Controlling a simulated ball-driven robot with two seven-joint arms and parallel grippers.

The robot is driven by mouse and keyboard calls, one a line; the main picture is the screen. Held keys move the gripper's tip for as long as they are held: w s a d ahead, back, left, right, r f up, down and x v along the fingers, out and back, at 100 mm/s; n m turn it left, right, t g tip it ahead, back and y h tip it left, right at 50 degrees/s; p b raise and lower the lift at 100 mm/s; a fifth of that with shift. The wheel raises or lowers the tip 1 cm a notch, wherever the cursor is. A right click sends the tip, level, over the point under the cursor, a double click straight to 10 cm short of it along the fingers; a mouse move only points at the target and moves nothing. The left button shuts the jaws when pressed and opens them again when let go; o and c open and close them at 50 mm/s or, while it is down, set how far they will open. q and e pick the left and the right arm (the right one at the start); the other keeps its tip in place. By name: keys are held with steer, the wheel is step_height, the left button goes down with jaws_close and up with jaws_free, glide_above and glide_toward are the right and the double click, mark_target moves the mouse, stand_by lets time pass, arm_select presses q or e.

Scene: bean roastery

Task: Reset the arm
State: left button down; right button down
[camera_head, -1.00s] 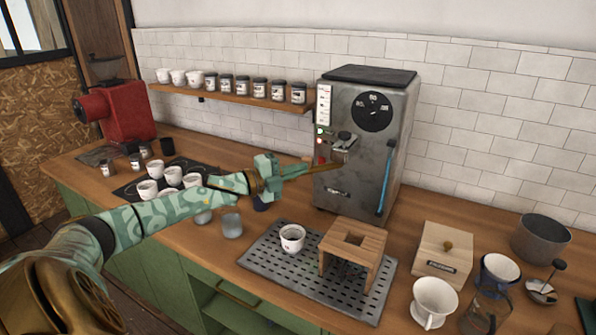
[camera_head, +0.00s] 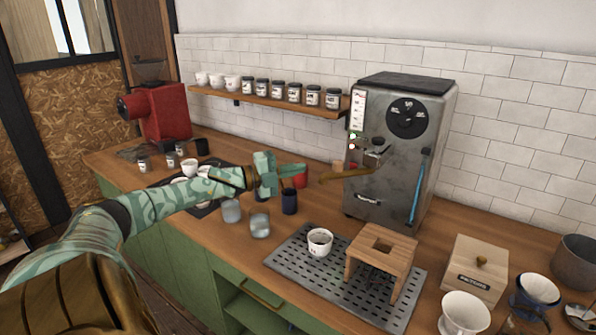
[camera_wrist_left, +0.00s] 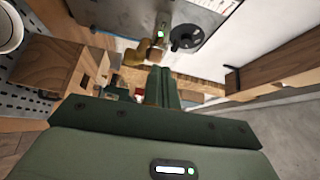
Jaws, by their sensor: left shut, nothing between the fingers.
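My left arm comes in from the left in the head view, and its green patterned gripper (camera_head: 300,169) hovers above the counter, left of the grey espresso machine (camera_head: 395,150). The fingers are together with nothing between them. The left wrist view shows the shut fingers (camera_wrist_left: 163,88) pointing towards the machine's wooden-handled lever (camera_wrist_left: 135,55). In the head view that handle (camera_head: 340,176) sticks out just right of the fingertips, apparently clear of them. My right gripper is in neither view.
A perforated metal tray (camera_head: 300,270) holds a white cup (camera_head: 320,242) and a wooden stand (camera_head: 381,252). Glasses (camera_head: 260,225) and a dark blue cup (camera_head: 289,202) stand below the gripper. A shelf (camera_head: 270,102) with jars is behind. A wooden box (camera_head: 475,268) and white dripper (camera_head: 464,313) stand right.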

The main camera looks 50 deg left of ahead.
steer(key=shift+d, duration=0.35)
